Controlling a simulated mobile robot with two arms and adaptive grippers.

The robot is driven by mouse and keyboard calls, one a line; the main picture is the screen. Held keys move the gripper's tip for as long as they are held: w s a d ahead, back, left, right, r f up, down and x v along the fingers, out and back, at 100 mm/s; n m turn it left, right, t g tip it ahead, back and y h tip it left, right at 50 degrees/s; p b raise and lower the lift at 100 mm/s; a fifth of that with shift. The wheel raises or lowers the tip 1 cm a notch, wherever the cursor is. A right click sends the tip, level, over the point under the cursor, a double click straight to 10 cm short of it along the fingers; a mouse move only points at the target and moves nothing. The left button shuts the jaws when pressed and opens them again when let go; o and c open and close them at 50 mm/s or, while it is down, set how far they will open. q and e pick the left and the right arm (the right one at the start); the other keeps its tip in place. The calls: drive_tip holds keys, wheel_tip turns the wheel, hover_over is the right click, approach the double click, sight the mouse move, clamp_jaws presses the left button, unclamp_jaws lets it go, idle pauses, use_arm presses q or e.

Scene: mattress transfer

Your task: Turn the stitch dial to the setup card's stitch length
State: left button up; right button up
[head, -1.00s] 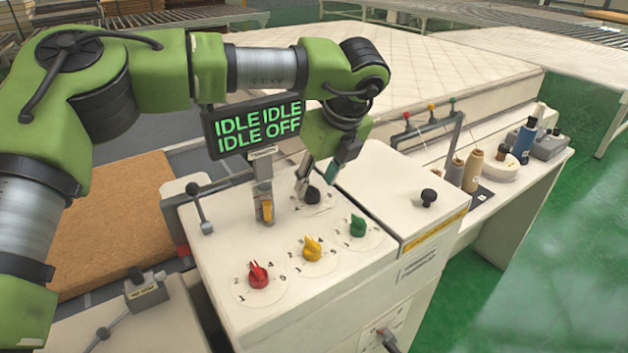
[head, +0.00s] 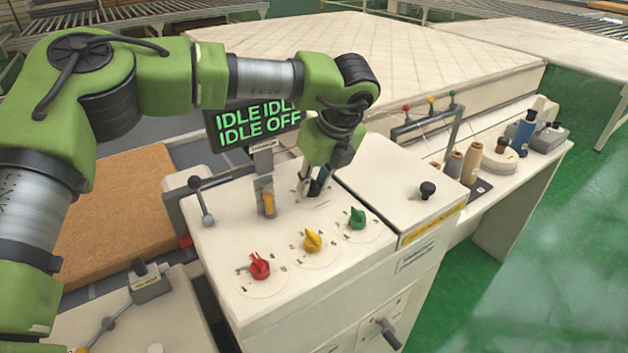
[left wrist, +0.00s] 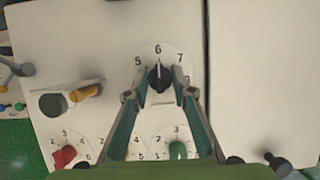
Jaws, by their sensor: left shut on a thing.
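The black dial knob (left wrist: 159,78) sits on a white scale (left wrist: 166,58) marked 5, 6 and 7 in the left wrist view. Its pointer faces up, at or close to the 6. My left gripper (left wrist: 161,77) is shut on this knob, one finger on each side. In the head view my left gripper (head: 313,190) comes down on the dial at the back of the white machine top (head: 215,255) and mostly hides the knob. I cannot make out a setup card. My right gripper is not in view.
Red (head: 260,266), yellow (head: 312,241) and green (head: 357,218) knobs stand in front of the black dial. A screen (head: 258,122) reads IDLE and OFF behind it. A metal post with an orange part (head: 268,203) stands close on the left.

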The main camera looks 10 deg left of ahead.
use_arm(q)
drive_tip(key=shift+f+b, duration=0.15)
drive_tip(key=shift+b, duration=0.15)
drive_tip(key=m+h+b, duration=0.1)
drive_tip(key=m+b, duration=0.2)
drive_tip(key=b, duration=0.2)
drive_tip(key=m+t+h+b, duration=0.1)
drive_tip(key=m+b, duration=0.1)
drive_tip(key=b, duration=0.2)
drive_tip(key=shift+s+a+f+m+b, duration=0.1)
drive_tip(key=shift+a+f+m+b, duration=0.1)
drive_tip(key=shift+m+b, duration=0.2)
drive_tip(key=shift+r+m+h+b, duration=0.2)
drive_tip(key=shift+m+h+b, duration=0.2)
drive_tip(key=shift+m+b, duration=0.55)
drive_tip(key=shift+r+m+h, duration=0.15)
drive_tip(key=shift+m+h, duration=0.15)
drive_tip(key=shift+m, duration=0.65)
drive_tip(key=o, duration=1.1)
drive_tip(key=shift+c, duration=0.2)
drive_tip(key=shift+r, duration=0.1)
